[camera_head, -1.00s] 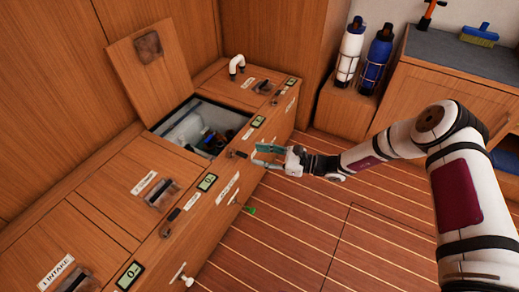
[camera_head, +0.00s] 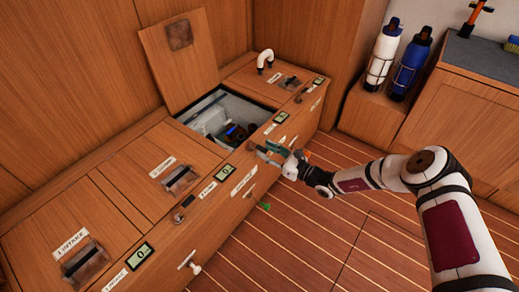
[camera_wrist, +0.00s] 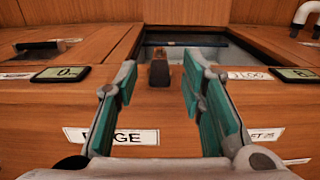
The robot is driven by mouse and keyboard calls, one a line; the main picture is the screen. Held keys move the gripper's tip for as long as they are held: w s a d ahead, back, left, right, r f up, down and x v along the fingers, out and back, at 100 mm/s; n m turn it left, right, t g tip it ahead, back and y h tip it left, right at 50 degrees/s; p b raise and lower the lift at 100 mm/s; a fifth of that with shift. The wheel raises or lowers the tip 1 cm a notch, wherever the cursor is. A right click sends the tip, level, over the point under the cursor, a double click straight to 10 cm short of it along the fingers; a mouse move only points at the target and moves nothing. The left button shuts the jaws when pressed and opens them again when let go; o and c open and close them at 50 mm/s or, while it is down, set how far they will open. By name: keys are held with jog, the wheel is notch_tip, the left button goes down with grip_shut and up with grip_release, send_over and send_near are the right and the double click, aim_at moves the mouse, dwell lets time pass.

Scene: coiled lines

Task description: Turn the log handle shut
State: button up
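The log handle (camera_wrist: 160,70) is a small dark, brownish lever on the cabinet's top edge, left of a partly hidden label (camera_wrist: 248,75) that seems to read LOG. In the head view the handle (camera_head: 251,146) sits just past my gripper's tips. My gripper (camera_head: 264,154) has teal-padded fingers and reaches in from the right. In the wrist view my gripper (camera_wrist: 160,82) is open, with one finger on each side of the handle in the picture. No contact with the handle is visible, and the fingers hold nothing.
An open hatch (camera_head: 190,124) with dark and blue items inside lies behind the handle, its lid (camera_head: 183,62) raised. Similar levers, such as one at the left (camera_head: 179,216), and small displays (camera_head: 225,172) line the cabinet edge. A white knob (camera_head: 190,263) sticks out in front.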

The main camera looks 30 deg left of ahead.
aim_at(256, 145)
jog(key=shift+w+a+b, duration=0.1)
jog(key=shift+a+b, duration=0.4)
jog(key=shift+a, duration=1.55)
jog(key=shift+c, duration=0.3)
grip_shut()
